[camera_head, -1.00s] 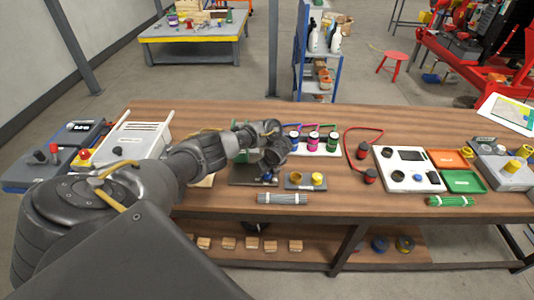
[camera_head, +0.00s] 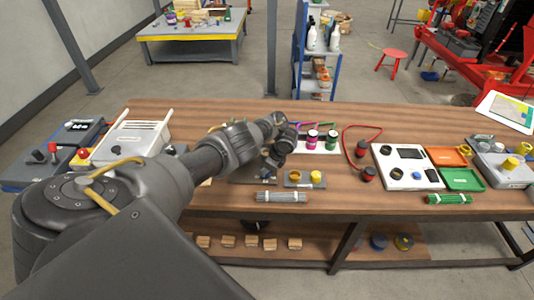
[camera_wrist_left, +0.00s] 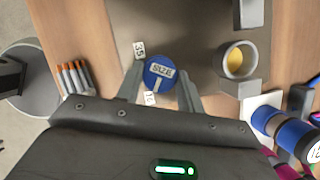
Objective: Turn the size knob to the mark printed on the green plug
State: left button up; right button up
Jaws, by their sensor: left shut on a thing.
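The size knob (camera_wrist_left: 160,70), a blue round knob with a white "SIZE" label, sits on a grey plate (camera_wrist_left: 185,30) in the left wrist view. My left gripper (camera_wrist_left: 160,84) is shut on it, one finger on each side. White number tags lie beside the knob; one reads 35 (camera_wrist_left: 139,50), and another (camera_wrist_left: 150,98) is partly hidden. In the head view my left gripper (camera_head: 270,165) is over the dark plate at mid-table, and the arm hides most of the knob. I cannot make out the green plug. My right gripper is not in view.
A grey block with a yellow cap (camera_head: 316,176) stands just right of the plate. Several colored bottles (camera_head: 312,138) stand behind it. A grey bundle of rods (camera_head: 281,197) lies near the front edge. A white panel (camera_head: 403,172) and colored trays are farther right.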

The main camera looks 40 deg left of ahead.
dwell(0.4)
pick_arm(q)
jog(key=o, duration=1)
jog(key=shift+r, duration=0.1)
jog(key=p+v, duration=0.2)
jog(key=v, duration=0.8)
jog(key=shift+w+d+r+p, duration=0.1)
jog(key=shift+d+r+p, duration=0.15)
jog(key=shift+p, duration=0.15)
